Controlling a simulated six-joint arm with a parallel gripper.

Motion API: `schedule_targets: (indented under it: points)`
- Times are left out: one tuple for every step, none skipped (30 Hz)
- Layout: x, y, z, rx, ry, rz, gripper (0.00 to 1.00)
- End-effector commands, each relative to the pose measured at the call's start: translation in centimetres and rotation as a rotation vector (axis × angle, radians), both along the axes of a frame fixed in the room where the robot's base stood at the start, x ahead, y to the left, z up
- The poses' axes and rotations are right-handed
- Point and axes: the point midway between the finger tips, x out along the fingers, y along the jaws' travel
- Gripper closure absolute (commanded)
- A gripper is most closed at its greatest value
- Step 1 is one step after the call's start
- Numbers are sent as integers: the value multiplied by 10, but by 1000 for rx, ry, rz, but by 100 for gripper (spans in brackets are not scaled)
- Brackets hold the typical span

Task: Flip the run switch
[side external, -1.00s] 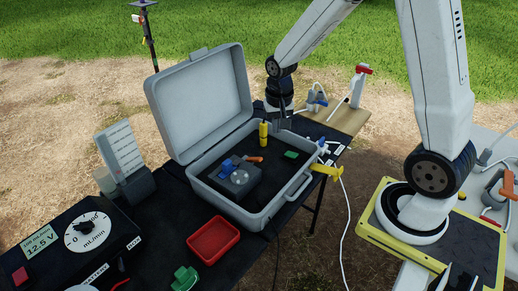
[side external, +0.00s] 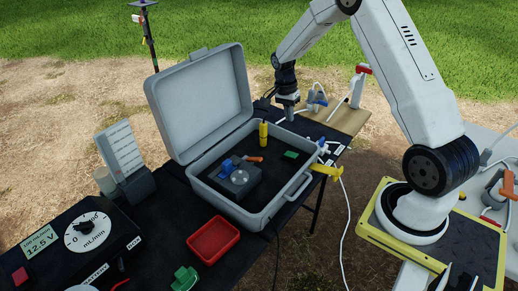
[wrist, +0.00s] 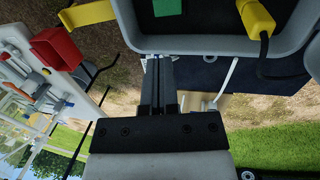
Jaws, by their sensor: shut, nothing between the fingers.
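A black control box (side external: 85,245) stands at the lower left of the side view, with a white mL/min dial and a green 12.5 V display (side external: 42,241). A red square part (side external: 20,275) at its left looks like a switch; its position is too small to tell, and no label on it is readable. My gripper (side external: 289,118) points down beside the open grey case's (side external: 290,196) back right rim, far from the control box. In the wrist view its fingers (wrist: 158,62) are together and empty, with the case's edge just beyond their tips.
The raised case lid (side external: 205,100) stands between my gripper and the left side. The case holds a blue-and-grey device (side external: 235,178), a yellow cylinder (side external: 263,134) and a green block (side external: 291,154). A red tray (side external: 212,240) and a green clip (side external: 185,279) lie in front.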

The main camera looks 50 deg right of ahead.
Motion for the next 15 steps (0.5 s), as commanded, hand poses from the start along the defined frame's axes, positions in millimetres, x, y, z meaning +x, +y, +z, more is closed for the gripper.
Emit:
schedule_targets:
  points:
    - [0,0,0,0,0,-1,100]
    - [0,0,0,0,0,-1,100]
    - [0,0,0,0,0,0,100]
    - [0,0,0,0,0,0,100]
    - [0,0,0,0,0,0,100]
    - [0,0,0,0,0,1,100]
    - [0,0,0,0,0,1,100]
    - [0,0,0,0,0,1,100]
    - [0,0,0,0,0,1,100]
    - [0,0,-1,0,0,1,100]
    - [0,0,-1,0,0,1,100]
    - [-1,0,-2,0,0,2,100]
    - [-1,0,-3,0,0,2,100]
    - [-1,0,-5,0,1,2,100]
    - [-2,0,-7,0,1,2,100]
